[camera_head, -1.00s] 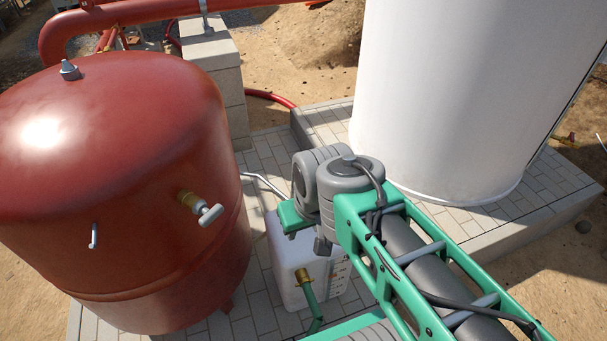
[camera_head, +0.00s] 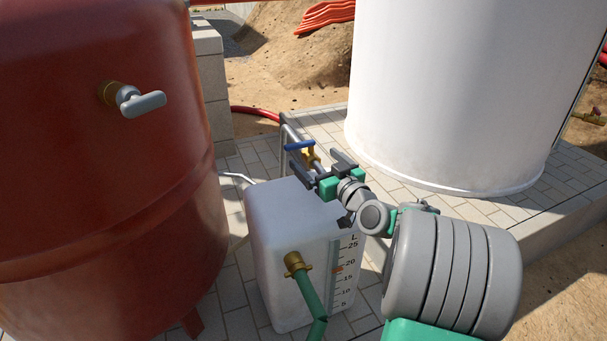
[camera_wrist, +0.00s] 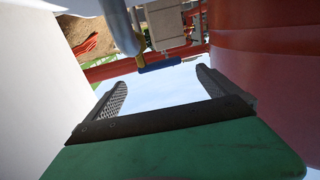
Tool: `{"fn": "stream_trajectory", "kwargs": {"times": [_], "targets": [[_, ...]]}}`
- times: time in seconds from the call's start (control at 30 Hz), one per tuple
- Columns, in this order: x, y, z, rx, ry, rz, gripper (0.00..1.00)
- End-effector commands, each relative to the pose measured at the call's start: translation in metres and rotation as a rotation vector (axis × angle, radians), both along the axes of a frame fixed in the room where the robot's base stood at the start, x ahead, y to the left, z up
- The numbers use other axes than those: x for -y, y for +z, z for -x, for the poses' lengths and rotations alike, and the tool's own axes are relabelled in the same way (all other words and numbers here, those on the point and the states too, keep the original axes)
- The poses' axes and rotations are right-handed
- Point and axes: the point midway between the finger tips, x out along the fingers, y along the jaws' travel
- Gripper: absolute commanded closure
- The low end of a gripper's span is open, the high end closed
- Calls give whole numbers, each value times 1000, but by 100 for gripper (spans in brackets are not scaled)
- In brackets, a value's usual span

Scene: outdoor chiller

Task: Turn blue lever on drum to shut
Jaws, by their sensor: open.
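The blue lever (camera_head: 299,145) sits on a brass valve (camera_head: 311,156) on a grey pipe (camera_head: 290,131), behind and above the white graduated drum (camera_head: 283,222). In the wrist view the blue lever (camera_wrist: 159,65) lies roughly crosswise, just beyond the fingertips and between their lines. My gripper (camera_head: 317,163) is open and empty, close on the near side of the lever and valve. In the wrist view its two ridged fingers (camera_wrist: 161,78) stand wide apart. I cannot tell whether a finger touches the valve.
A red tank (camera_head: 110,215) with a grey T-handled brass valve (camera_head: 145,103) stands at left. A large white tank (camera_head: 455,90) stands behind at right. A green hose (camera_head: 307,290) joins the drum's front brass fitting. Paving (camera_head: 255,310) surrounds the drum.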

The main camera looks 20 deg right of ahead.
Motion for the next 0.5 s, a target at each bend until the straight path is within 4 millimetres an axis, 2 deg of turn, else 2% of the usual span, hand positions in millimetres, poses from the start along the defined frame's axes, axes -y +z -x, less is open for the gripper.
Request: {"fn": "stream_trajectory", "kwargs": {"times": [0.13, 0.4, 0.5], "targets": [[0, 2, -15, 12, -2, 0, 0], [-6, 0, -65, 8, -1, -1, 0], [-7, 1, -74, 8, -2, -2, 0]]}}
